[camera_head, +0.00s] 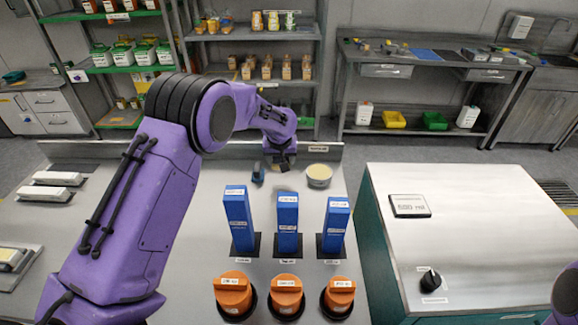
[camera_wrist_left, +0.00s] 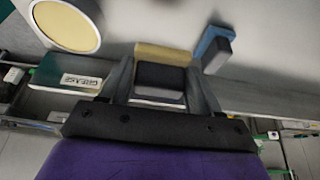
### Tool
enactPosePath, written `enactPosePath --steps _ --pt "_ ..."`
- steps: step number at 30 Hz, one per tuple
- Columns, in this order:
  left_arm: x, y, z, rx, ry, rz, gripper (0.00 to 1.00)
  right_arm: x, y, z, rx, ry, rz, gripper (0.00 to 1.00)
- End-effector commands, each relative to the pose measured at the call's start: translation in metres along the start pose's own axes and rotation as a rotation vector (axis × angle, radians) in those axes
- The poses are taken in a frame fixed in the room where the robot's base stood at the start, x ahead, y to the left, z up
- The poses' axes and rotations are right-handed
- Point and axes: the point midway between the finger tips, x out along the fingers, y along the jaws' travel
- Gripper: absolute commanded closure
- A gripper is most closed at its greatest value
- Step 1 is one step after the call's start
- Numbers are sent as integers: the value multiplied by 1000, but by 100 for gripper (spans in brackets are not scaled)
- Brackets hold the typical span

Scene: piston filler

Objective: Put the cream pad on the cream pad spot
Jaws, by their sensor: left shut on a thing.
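The cream pad, a cream-tan layer on a dark grey block, shows in the left wrist view (camera_wrist_left: 163,54) between my left gripper's fingers (camera_wrist_left: 162,78). My left gripper (camera_head: 282,168) is shut on its dark block, near the back of the grey table in the head view. The gripper mostly hides the pad there. I cannot make out a marked cream pad spot. Whether the pad touches the tabletop is unclear. My right gripper is out of view.
A blue pad with a dark block (camera_head: 258,173) stands just left of the gripper; a round cream-topped tin (camera_head: 319,176) stands right. Several blue upright blocks (camera_head: 287,222) and orange-capped round pieces (camera_head: 286,292) stand nearer. A teal cabinet (camera_head: 470,220) is at right.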

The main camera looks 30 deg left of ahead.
Motion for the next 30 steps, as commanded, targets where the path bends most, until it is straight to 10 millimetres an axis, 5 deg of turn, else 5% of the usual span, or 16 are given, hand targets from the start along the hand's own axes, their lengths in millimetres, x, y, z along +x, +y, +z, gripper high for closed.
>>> enactPosePath --steps 14,24,25,27,30 --pt "59 21 6 1 1 0 62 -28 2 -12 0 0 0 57" --pt "67 21 9 1 2 1 62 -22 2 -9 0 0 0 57" --pt "66 21 9 1 2 1 34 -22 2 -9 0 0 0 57" --pt "66 21 9 1 2 1 12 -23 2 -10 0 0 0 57" --pt "65 21 9 1 2 1 12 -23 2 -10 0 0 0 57"
